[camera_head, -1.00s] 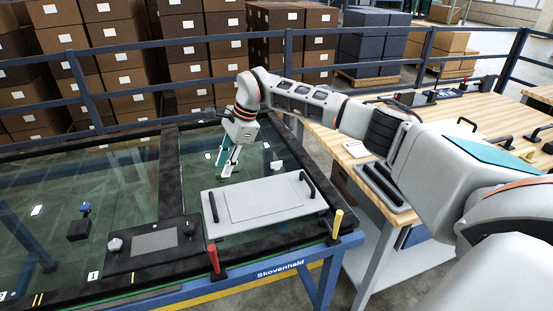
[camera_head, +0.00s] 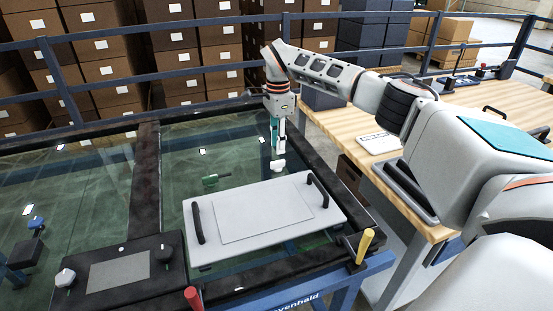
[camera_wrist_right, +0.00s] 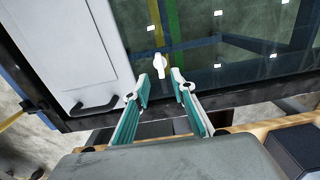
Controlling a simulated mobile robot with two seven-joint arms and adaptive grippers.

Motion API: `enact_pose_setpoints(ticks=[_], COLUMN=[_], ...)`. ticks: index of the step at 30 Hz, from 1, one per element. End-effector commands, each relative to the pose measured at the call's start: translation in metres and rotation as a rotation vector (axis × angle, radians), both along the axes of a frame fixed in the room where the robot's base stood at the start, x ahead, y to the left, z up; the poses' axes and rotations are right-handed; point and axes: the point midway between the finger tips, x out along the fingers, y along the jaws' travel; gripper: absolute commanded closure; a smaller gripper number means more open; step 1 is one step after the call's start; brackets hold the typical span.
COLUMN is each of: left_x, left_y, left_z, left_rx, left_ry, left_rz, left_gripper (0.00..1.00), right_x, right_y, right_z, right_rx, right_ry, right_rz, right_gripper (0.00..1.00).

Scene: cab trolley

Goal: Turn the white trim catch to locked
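The white trim catch (camera_head: 278,165) is a small white knob on the dark glass panel, behind the grey plate. In the right wrist view the white trim catch (camera_wrist_right: 159,65) is elongated and lies nearly along the picture's vertical, just beyond the fingertips. My right gripper (camera_head: 278,150) points down just above or behind it. The wrist view shows the right gripper (camera_wrist_right: 160,84) open, its teal-and-white fingers apart with nothing between them. Contact with the catch is not visible. My left gripper is out of view.
A green catch (camera_head: 211,181) sits left of the white one. The grey plate (camera_head: 265,212) with two black handles lies in front. A red-capped lever (camera_head: 193,298) and a yellow-capped lever (camera_head: 366,245) stand at the front. A wooden bench (camera_head: 470,130) is at right.

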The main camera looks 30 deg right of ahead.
Motion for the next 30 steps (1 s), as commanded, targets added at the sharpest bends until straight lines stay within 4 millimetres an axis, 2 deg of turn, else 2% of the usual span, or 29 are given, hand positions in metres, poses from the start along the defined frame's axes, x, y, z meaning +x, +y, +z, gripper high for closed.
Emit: enact_pose_setpoints(ticks=[1, 3, 10, 15, 23, 24, 26, 30], left_x=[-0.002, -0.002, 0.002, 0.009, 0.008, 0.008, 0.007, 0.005], left_y=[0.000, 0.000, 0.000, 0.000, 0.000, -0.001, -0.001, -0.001], left_z=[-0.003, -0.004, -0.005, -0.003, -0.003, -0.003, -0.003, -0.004], left_rx=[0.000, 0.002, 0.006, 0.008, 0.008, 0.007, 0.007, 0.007], left_ry=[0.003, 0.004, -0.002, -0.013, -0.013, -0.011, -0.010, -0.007], left_rz=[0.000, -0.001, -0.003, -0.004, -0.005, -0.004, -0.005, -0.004], left_gripper=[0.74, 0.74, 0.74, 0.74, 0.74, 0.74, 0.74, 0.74], right_x=[-0.001, -0.001, -0.001, 0.000, 0.000, 0.000, 0.000, 0.000], right_y=[0.000, 0.000, 0.001, 0.001, 0.001, 0.001, 0.001, 0.001], right_z=[-0.012, -0.024, -0.053, -0.061, -0.061, -0.061, -0.061, -0.061], right_rx=[0.001, 0.001, 0.001, 0.000, 0.001, 0.001, 0.001, 0.001], right_ry=[0.006, 0.006, 0.004, 0.002, 0.001, 0.001, 0.001, 0.001], right_rz=[0.001, 0.002, 0.001, 0.001, 0.001, 0.001, 0.001, 0.001], right_gripper=[0.75, 0.75, 0.75, 0.75, 0.75, 0.85, 1.00, 1.00])
